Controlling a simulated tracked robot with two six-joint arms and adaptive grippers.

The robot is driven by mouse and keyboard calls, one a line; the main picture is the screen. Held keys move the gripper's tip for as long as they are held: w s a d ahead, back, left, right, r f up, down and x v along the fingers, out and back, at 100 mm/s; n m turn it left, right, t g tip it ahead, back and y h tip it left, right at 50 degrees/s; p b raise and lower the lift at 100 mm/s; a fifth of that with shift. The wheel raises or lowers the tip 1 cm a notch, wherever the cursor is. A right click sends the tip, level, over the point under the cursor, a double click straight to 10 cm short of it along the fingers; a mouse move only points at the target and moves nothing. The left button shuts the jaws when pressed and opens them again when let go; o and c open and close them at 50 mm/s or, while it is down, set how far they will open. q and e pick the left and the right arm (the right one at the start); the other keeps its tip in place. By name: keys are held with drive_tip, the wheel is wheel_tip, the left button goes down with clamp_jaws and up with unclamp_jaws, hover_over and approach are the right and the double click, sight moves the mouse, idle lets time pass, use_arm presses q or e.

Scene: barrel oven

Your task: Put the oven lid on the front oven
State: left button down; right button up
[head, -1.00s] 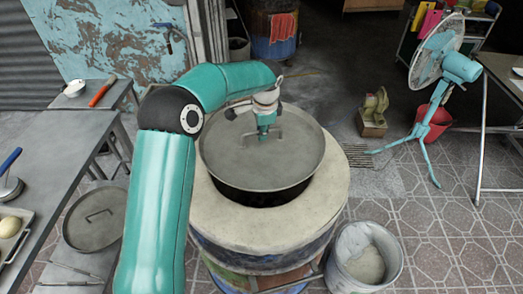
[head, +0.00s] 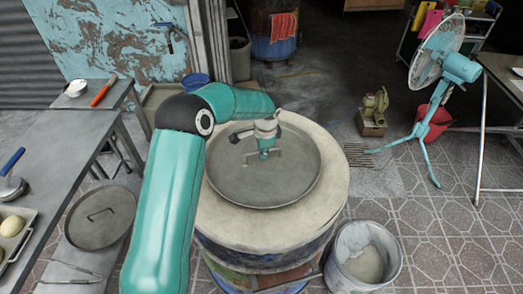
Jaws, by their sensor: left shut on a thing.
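The front oven (head: 315,205) is a barrel with a thick pale rim, standing in the middle of the head view. A round grey metal lid (head: 250,190) lies flat over its mouth and covers the opening, with pale rim showing around it. My left gripper (head: 264,154) is above the lid, shut on the lid's bar handle. The arm comes in from the lower left and hides part of the oven's left side. My right gripper is not in the view.
A second round lid (head: 100,218) lies at the left beside the grey table (head: 50,150). A bucket (head: 362,255) stands close to the oven's lower right. A turquoise fan (head: 440,80) stands at the right. Another barrel (head: 273,35) is behind.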

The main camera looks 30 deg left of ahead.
sight(265, 165)
use_arm(q)
drive_tip(key=c, duration=1.2)
unclamp_jaws()
drive_tip(key=shift+c, duration=0.2)
drive_tip(key=shift+r, duration=0.1)
wheel_tip(265, 165, up, 12)
drive_tip(key=s+d+b, duration=0.1)
drive_tip(key=b, duration=0.1)
drive_tip(key=shift+s+d, duration=0.25)
drive_tip(key=shift+d, duration=0.15)
drive_tip(key=shift+f, duration=0.2)
